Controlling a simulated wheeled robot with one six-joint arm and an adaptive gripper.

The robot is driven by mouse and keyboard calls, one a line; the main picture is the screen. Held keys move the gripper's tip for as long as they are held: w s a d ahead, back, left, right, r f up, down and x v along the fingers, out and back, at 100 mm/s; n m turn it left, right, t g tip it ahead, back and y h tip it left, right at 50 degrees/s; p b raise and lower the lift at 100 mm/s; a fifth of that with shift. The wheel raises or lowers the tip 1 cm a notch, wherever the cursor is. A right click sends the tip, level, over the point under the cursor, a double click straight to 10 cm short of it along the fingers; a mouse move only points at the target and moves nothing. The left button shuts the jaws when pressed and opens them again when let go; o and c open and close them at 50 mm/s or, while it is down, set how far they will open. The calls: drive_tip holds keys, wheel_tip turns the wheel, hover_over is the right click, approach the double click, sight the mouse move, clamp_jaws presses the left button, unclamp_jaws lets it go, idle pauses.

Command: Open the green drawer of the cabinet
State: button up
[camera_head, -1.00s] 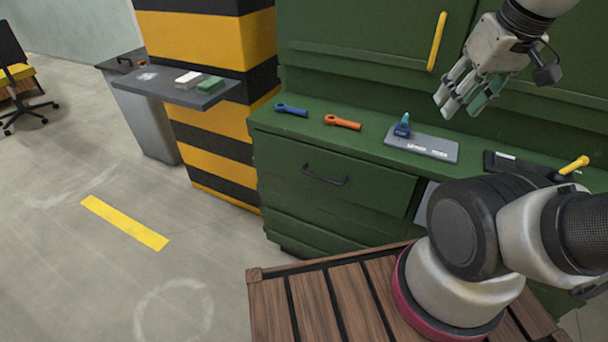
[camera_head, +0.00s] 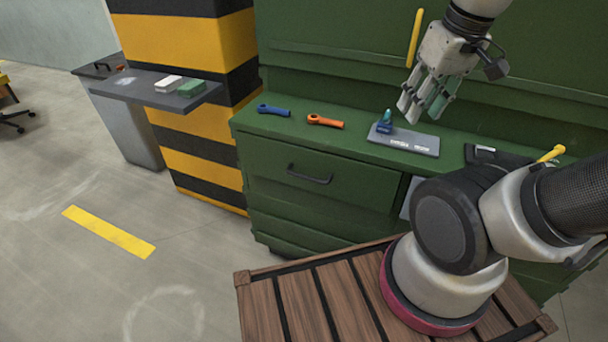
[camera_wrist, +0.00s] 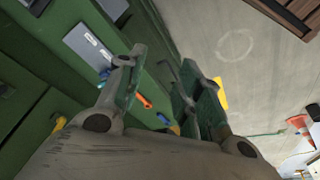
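The green drawer (camera_head: 275,184) is shut in the front of the green cabinet (camera_head: 248,123), below its worktop. A dark bar handle (camera_head: 310,178) is on the drawer front. My gripper (camera_head: 424,116) is in the air above the worktop, to the right of and higher than the handle, with its fingers pointing down. In the wrist view my gripper (camera_wrist: 163,92) has its two green-padded fingers apart, with nothing held between them. A dark bar beside the right finger there may be the drawer handle, but I cannot tell for sure.
A blue tool (camera_head: 274,110), an orange tool (camera_head: 325,121) and a grey board (camera_head: 418,145) lie on the worktop. A yellow handle (camera_head: 415,38) is on the upper cabinet. A striped pillar (camera_head: 195,100) stands left.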

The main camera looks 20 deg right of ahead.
drive_tip(key=w+a+f+n+g, duration=0.2)
drive_tip(key=a+f+g, duration=0.1)
drive_tip(key=f, duration=0.2)
drive_tip(key=m+t+h, duration=1)
drive_tip(key=m+t, duration=0.2)
drive_tip(key=m, duration=1.7)
approach(302, 175)
drive_tip(key=w+d+f, duration=0.2)
drive_tip(key=x, duration=0.7)
drive_tip(key=shift+w+r, duration=0.2)
drive_tip(key=shift+r, duration=0.05)
clamp_jaws()
